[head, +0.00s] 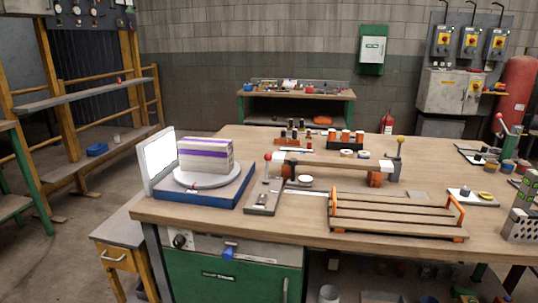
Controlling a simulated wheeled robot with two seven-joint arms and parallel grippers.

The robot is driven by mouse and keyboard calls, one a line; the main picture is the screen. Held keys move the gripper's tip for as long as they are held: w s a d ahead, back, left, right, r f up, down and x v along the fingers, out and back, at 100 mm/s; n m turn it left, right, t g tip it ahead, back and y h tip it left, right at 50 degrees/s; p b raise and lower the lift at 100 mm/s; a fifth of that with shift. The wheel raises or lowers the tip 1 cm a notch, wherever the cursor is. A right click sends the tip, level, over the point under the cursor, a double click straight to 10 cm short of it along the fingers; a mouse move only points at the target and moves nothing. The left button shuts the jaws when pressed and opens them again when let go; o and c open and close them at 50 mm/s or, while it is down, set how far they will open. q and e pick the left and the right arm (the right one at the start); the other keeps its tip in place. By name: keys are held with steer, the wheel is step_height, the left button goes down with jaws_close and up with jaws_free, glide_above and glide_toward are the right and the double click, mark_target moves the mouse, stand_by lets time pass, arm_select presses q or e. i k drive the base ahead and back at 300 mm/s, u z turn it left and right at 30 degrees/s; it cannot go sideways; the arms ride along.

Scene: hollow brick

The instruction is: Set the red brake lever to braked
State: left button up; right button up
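A lever with a red knob (267,157) stands close to upright on a narrow grey base plate (262,203), on the workbench just right of the blue turntable base. Its lower part is small in the picture, and I cannot read any braked or released marking. A second red-tipped lever (499,117) shows at the far right, on a green-grey device at the bench's back edge. I cannot tell from labels which one is the brake lever. Neither of my grippers is in view.
A striped block (206,154) sits on a round white turntable (206,181) beside an upright white panel (159,158). A slatted wooden rack (397,218) stands front centre. A yellow-knobbed post (398,153) rises behind it. The bench's front left edge strip is clear.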

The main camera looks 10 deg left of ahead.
mark_target(268, 156)
steer(key=u, duration=2.05)
steer(key=i, duration=1.25)
steer(key=z, duration=2.9)
